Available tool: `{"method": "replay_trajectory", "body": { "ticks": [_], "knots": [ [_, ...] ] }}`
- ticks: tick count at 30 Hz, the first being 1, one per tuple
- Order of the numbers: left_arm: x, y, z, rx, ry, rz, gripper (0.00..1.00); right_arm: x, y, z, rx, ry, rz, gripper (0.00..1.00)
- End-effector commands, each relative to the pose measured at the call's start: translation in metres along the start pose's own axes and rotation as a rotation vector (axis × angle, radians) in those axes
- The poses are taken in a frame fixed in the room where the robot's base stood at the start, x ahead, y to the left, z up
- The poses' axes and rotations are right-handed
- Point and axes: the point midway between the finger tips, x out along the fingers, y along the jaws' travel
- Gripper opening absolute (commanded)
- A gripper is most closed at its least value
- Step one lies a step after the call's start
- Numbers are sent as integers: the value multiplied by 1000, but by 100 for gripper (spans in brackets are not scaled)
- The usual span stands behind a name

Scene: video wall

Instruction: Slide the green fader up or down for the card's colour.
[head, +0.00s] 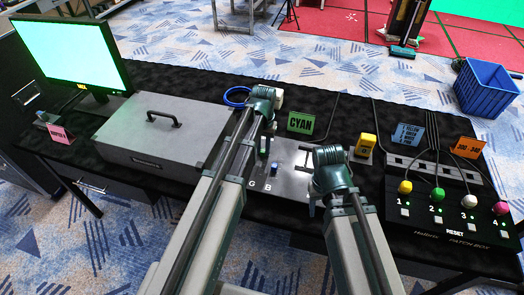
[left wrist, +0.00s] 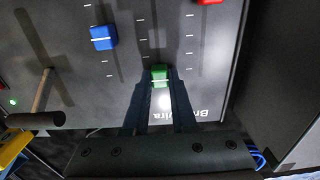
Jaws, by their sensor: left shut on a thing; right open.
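The fader panel (head: 290,184) lies on the black table, with a blue fader (head: 274,169) and the letters G and B showing. A green card reading CYAN (head: 301,122) stands behind it. In the left wrist view the green fader (left wrist: 160,73) sits between my left gripper's fingers (left wrist: 158,84), which are shut on it. The blue fader (left wrist: 103,38) is left of it in that view, and part of a red fader (left wrist: 209,2) shows at the top edge. In the head view my left arm hides part of the panel. My right gripper (head: 314,200) is open over the panel's right side.
A yellow block (head: 365,145) stands right of the panel. Further right is a patch box (head: 452,222) with coloured plugs and cables. A grey case (head: 155,135) and a monitor with a green screen (head: 72,50) are on the left. A blue cable coil (head: 236,97) lies behind my left arm.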

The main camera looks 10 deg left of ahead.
Motion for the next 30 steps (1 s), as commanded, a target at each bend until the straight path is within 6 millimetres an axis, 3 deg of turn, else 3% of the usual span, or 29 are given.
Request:
{"method": "replay_trajectory", "body": {
  "ticks": [1, 2, 6, 20, 30],
  "knots": [
    [0, 0, -5, 0, 11, -1, 0, 0, 0, 0, 0, 0, 0, 55],
    [0, 0, -5, 0, 11, -1, 30, 0, 0, 0, 0, 0, 0, 55],
    [0, 0, -4, 0, 10, -1, 55, 0, 0, 0, 0, 0, 0, 55],
    [-5, 0, -2, 0, 6, 0, 55, -5, 0, 0, 0, 0, 0, 55],
    [-41, 0, -2, 0, 6, 0, 55, -41, 4, 2, 0, 0, 0, 55]
  ]
}}
